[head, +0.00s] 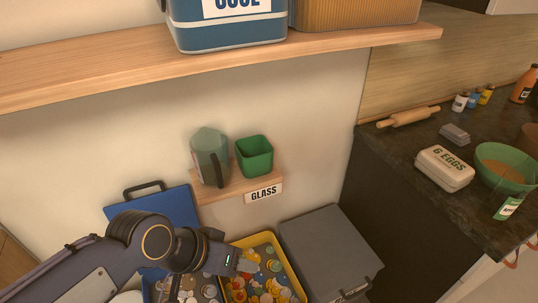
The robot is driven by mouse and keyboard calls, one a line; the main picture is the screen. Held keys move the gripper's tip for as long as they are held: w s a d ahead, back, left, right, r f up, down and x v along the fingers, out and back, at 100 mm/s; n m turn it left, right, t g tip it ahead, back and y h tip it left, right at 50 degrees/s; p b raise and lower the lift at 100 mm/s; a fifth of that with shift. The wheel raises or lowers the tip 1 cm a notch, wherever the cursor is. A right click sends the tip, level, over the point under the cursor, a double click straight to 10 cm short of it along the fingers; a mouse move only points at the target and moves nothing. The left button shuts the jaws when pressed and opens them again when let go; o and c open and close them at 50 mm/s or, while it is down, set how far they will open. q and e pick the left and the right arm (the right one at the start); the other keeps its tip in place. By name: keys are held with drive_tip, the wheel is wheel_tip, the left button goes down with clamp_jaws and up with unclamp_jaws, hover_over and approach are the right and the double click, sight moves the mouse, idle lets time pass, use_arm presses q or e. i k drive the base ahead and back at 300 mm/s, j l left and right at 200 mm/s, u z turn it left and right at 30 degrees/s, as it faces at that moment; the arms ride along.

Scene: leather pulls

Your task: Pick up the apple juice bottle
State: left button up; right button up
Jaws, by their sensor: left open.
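My left gripper (250,265) is open and empty, low in the middle above a yellow tray, far from both bottles. My right gripper is not in view.
The dark counter (395,155) also holds a rolling pin (408,117), an egg carton (444,168), a green bowl (490,160) and small jars. A yellow tray (292,272) of bottle caps and a grey lidded bin (325,245) stand below. A wooden shelf (100,75) crosses above.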

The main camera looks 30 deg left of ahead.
sight(517, 182)
drive_tip(key=i+l, duration=0.1)
drive_tip(key=l, duration=0.2)
drive_tip(key=i+l+z, duration=0.1)
drive_tip(key=l, duration=0.2)
drive_tip(key=i+l, duration=0.15)
drive_tip(key=l, duration=0.15)
drive_tip(key=i+l, duration=0.55)
